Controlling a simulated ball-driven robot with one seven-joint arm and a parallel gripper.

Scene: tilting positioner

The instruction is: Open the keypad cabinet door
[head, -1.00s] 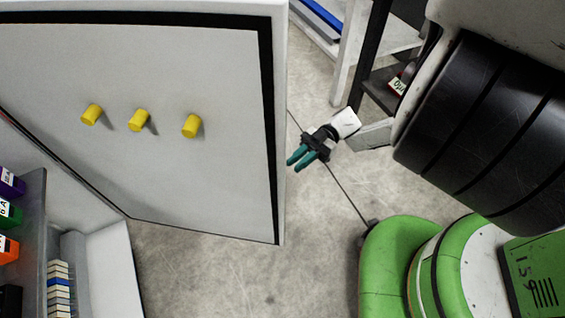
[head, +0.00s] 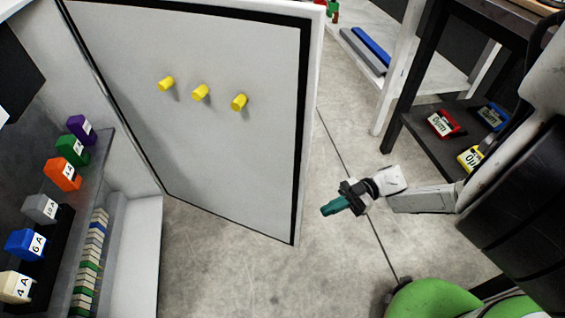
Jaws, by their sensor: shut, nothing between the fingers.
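The keypad cabinet door (head: 222,140) stands swung open, its grey inner face with a black seal turned towards me. Three yellow pegs (head: 200,92) stick out of that face. The cabinet interior (head: 140,260) shows at the left. My gripper (head: 328,209), with teal fingers, is shut and empty. It is in the open air to the right of the door's free edge, apart from it in the picture. The keypad and the door's outer face are hidden.
Inside the cabinet, labelled coloured blocks (head: 62,175) sit on a shelf above a row of small terminals (head: 90,262). At the right, a dark rack (head: 412,140) holds red, blue and yellow labelled boxes. Bare floor (head: 240,265) lies below the door.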

